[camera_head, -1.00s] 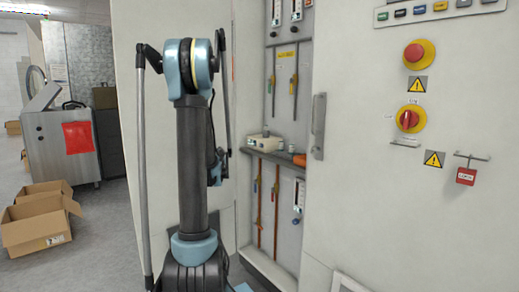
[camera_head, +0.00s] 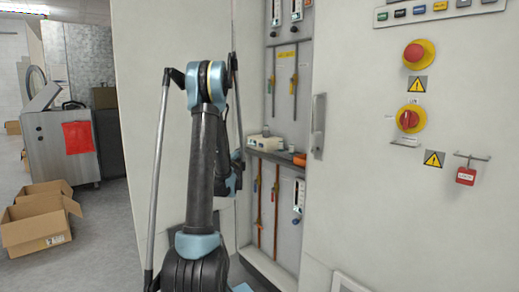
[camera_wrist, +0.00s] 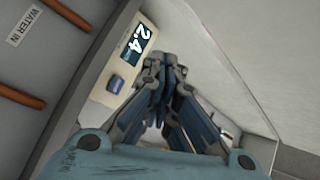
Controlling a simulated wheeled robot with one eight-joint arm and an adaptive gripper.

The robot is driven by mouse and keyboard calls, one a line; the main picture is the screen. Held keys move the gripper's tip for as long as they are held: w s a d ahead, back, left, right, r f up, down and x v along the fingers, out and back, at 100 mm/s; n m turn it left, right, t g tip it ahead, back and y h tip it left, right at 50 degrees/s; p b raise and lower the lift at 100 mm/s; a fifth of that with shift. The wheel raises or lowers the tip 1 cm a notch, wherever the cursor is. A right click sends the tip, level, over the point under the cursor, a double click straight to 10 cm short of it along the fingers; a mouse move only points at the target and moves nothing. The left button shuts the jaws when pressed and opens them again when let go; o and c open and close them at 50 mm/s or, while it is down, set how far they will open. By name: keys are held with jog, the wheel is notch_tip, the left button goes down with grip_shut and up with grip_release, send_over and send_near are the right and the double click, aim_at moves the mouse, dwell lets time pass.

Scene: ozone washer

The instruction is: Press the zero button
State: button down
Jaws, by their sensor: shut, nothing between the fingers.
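In the wrist view, a cream device (camera_wrist: 127,62) carries a lit display (camera_wrist: 140,40) reading about 2.4. A blue button (camera_wrist: 115,84) sits below the display; its label is too small to read. My gripper (camera_wrist: 165,62) is shut and empty, with its fingertips to the right of the button and display, apart from the button in the picture. Its depth to the device is hard to tell. In the head view, a small cream device (camera_head: 265,142) stands on the cabinet shelf. My arm hides the gripper there.
Red-brown pipes (camera_wrist: 22,95) and a WATER IN label (camera_wrist: 24,26) lie left in the wrist view. The cabinet's panel (camera_head: 350,200) carries a handle (camera_head: 318,125), a red emergency stop (camera_head: 414,53) and a red rotary switch (camera_head: 408,119). An open cardboard box (camera_head: 36,232) lies on the floor at left.

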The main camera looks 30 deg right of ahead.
jog(key=d, duration=0.8)
jog(key=shift+w+d, duration=0.25)
jog(key=shift+w, duration=0.1)
dwell(1.3)
jog(key=shift+s+d, duration=0.1)
jog(key=shift+d, duration=0.35)
jog(key=shift+d+r, duration=0.1)
jog(key=shift+d, duration=0.3)
dwell(0.6)
jog(key=shift+a, duration=0.8)
jog(key=shift+s+a, duration=0.2)
jog(key=shift+a, duration=2.35)
